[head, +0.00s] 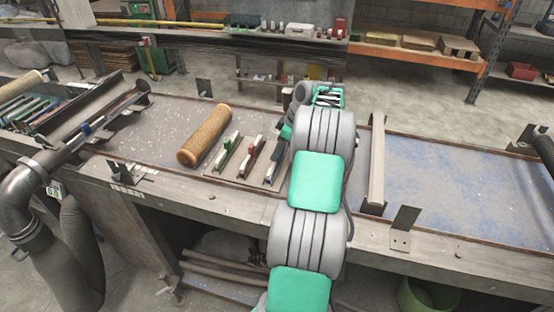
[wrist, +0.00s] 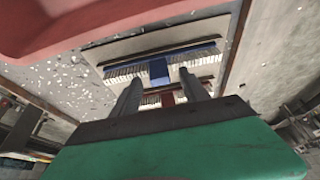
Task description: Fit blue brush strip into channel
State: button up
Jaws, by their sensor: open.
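The blue brush strip (wrist: 190,53) lies flat in the wrist view, with pale bristles along it and a blue block at its middle. My gripper (wrist: 161,78) is open, its two grey fingers on either side of the blue block as seen from the wrist. I cannot tell whether they touch it. In the head view the strip (head: 272,172) is partly hidden by my arm, which also hides the fingers. A long, narrow beige bar (head: 377,165), possibly the channel, stands right of my arm; its inside cannot be made out.
A red strip (head: 250,160) and a green strip (head: 228,152) lie left of the blue one. A tan mesh tube (head: 205,135) lies farther left. Upright metal brackets (head: 404,225) stand along the bench's front edge. The blue-stained bench top (head: 460,195) at right is clear.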

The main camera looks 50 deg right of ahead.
jog(key=shift+x, duration=0.75)
grip_shut()
